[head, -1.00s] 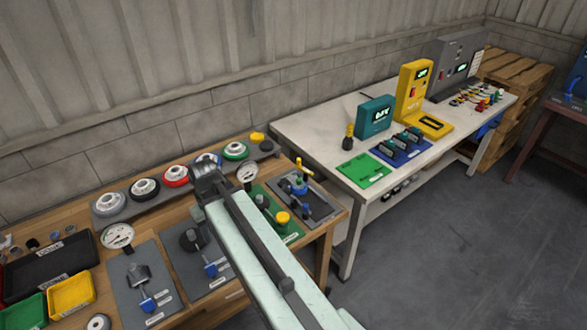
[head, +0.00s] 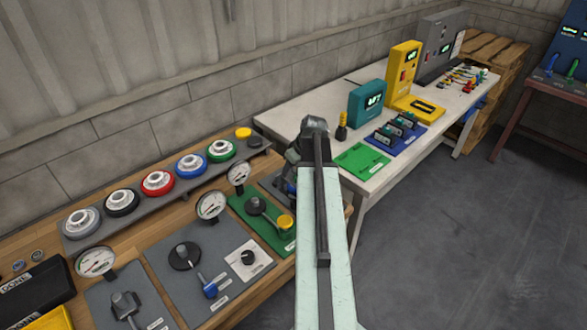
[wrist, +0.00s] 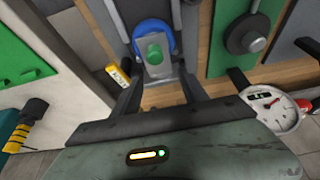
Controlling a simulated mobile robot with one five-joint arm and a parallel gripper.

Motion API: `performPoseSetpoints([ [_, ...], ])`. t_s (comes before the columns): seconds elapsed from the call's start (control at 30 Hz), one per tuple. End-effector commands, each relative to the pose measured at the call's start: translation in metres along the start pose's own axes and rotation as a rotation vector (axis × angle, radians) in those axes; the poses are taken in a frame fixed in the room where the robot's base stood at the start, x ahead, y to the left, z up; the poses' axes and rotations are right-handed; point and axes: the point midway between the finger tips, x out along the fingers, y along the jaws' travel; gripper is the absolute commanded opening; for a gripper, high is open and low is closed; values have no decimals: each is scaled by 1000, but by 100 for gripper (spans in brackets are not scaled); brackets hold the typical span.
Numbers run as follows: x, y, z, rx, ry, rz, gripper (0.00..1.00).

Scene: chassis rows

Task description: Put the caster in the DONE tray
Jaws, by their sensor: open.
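Between and beyond the fingers is a blue round part (wrist: 153,36) with a green centre, on a grey fixture.
Dial gauges (head: 212,205), clamp plates (head: 200,262) and a rack of coloured round parts (head: 157,182) crowd the wooden bench. A white table (head: 290,122) with a green mat (head: 361,160) and instruments stands beyond. The floor (head: 440,230) at right is clear.

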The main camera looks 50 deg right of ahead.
Motion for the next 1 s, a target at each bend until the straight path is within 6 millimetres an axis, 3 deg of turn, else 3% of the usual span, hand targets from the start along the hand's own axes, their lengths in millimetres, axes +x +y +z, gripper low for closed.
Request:
performPoseSetpoints([
  [0.03, 15, 0, 2, 0, 0, 0, 51],
  [0.3, 62, 1, 3, 0, 0, 0, 51],
  [0.63, 64, 1, 1, 2, 0, 1, 51],
  [0.83, 64, 1, 1, 2, 0, 1, 0],
  [0.87, 64, 1, 1, 2, -1, 1, 0],
  [0.9, 64, 1, 1, 3, -1, 1, 37],
  [1.0, 64, 1, 1, 3, -1, 1, 9],
])
